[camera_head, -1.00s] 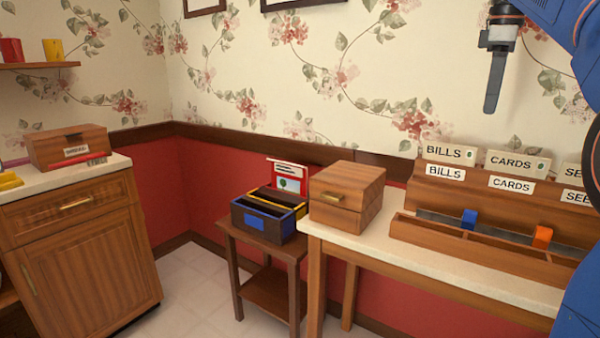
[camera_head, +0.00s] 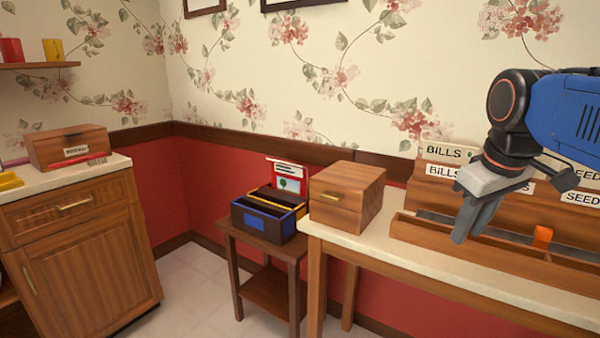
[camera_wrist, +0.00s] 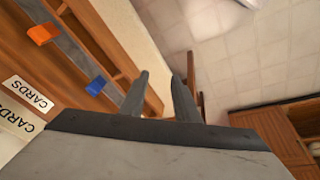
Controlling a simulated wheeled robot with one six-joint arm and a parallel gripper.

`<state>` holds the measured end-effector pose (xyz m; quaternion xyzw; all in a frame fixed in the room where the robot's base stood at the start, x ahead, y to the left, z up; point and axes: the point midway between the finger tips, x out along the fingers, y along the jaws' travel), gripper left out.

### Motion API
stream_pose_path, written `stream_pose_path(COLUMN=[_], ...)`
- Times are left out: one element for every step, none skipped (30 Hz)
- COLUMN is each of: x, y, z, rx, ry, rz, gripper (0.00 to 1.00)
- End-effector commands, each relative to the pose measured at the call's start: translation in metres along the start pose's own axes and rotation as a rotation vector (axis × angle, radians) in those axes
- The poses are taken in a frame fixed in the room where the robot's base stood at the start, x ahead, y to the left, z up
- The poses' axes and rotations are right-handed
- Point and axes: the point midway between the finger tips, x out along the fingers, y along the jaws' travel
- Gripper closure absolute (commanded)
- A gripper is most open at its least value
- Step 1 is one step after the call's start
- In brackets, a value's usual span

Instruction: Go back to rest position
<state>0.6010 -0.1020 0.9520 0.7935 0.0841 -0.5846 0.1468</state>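My gripper (camera_head: 464,232) hangs in front of the wooden sorting rack (camera_head: 425,196) on the right of the head view, with its fingers pointing down. In the wrist view my gripper (camera_wrist: 160,78) has its two grey fingers apart with nothing between them. Behind it, the rack's BILLS label shows in part and the CARDS label is mostly hidden. An orange block (camera_head: 542,237) is in the rack's front tray, right of the gripper. A blue block (camera_wrist: 97,86) shows in the wrist view beside the fingers; my gripper hides it in the head view.
A wooden box (camera_head: 350,190) stands on the pale-topped table (camera_head: 345,238), left of the rack. A dark file box (camera_head: 262,226) with blue and yellow edges sits on a low stand (camera_head: 262,290). A cabinet (camera_head: 85,240) is at the left. Open floor lies between.

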Motion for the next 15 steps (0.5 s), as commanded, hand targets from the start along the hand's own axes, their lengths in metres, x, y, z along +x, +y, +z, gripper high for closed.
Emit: stream_pose_path(x=[0.014, 0.023, 0.035, 0.045, 0.054, 0.067, 0.076, 0.085, 0.097, 0.105, 0.112, 0.121, 0.126, 0.131, 0.137], y=[-0.012, -0.018, -0.027, -0.033, -0.039, -0.047, -0.052, -0.058, -0.064, -0.069, -0.073, -0.077, -0.08, -0.083, -0.085], z=[0.017, 0.026, 0.038, 0.048, 0.057, 0.069, 0.078, 0.087, 0.097, 0.105, 0.112, 0.119, 0.125, 0.129, 0.134], rx=[0.029, 0.052, 0.082, 0.104, 0.127, 0.156, 0.178, 0.199, 0.224, 0.242, 0.257, 0.277, 0.291, 0.302, 0.314], ry=[0.011, 0.019, 0.029, 0.036, 0.044, 0.054, 0.061, 0.067, 0.076, 0.082, 0.087, 0.094, 0.098, 0.102, 0.105], rz=[-0.001, 0.0, -0.001, -0.001, -0.002, -0.003, -0.004, -0.006, -0.008, -0.009, -0.011, -0.013, -0.014, -0.015, -0.017], gripper=[0.72, 0.72, 0.72, 0.72, 0.72, 0.72, 0.72, 0.72, 0.72, 0.72, 0.72, 0.72, 0.72, 0.72, 0.72])
